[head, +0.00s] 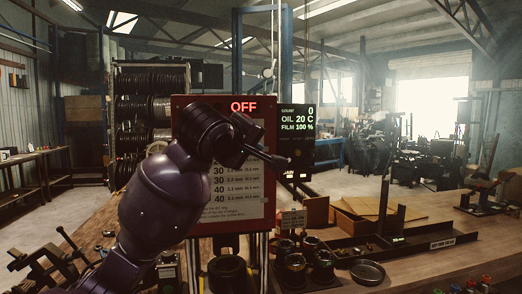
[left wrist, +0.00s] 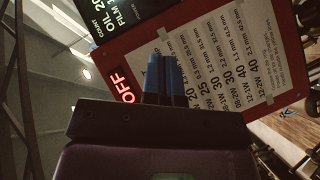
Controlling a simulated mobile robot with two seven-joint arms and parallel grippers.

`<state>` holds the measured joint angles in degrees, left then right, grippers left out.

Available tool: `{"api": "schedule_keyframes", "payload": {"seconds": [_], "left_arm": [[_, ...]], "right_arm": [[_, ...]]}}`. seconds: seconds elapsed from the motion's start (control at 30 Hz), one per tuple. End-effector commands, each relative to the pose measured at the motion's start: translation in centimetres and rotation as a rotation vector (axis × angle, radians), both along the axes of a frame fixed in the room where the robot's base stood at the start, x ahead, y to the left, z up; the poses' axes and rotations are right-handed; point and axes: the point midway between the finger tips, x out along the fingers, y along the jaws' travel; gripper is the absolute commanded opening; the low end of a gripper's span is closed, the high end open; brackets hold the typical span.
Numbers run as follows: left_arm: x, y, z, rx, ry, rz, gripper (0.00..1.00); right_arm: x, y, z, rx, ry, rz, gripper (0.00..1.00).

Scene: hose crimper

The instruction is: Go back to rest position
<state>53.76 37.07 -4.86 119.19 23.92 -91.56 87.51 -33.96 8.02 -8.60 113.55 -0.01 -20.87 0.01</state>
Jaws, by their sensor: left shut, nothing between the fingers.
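My left arm rises from the lower left in the head view, and my left gripper (head: 283,161) points right in front of the crimper's red-framed panel (head: 184,108). The panel reads OFF and carries a white size chart that the arm partly covers. In the left wrist view the two blue fingers of my left gripper (left wrist: 166,78) are together and empty, with the panel (left wrist: 262,30) behind them. My right gripper is in neither view.
A dark display (head: 298,120) reads OIL 20 C and FILM 100 %. Below, the wooden bench (head: 425,262) bears several dark cylindrical dies (head: 291,268), a round dish (head: 367,271) and a dark-edged tray (head: 440,243). Hose reels (head: 135,110) stand behind the arm. The air right of the display is clear.

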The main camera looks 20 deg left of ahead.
Motion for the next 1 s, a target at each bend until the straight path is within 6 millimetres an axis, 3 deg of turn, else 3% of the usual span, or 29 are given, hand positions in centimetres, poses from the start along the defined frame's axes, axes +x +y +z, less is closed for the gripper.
{"api": "schedule_keyframes", "payload": {"seconds": [0.2,0.77,0.87,1.0], "left_arm": [[-1.3,0.1,0.2,-0.001,0.001,0.000,0.00],[-1.4,0.1,0.2,0.013,0.000,-0.003,0.00],[-1.3,-0.1,0.5,0.074,-0.021,-0.029,0.00],[-1.0,-0.7,2.3,0.249,-0.154,-0.100,0.00]], "right_arm": [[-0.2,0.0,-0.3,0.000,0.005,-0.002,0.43],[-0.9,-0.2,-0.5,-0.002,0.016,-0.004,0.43],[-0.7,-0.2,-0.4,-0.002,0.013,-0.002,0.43],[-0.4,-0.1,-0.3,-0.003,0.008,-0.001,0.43]]}}
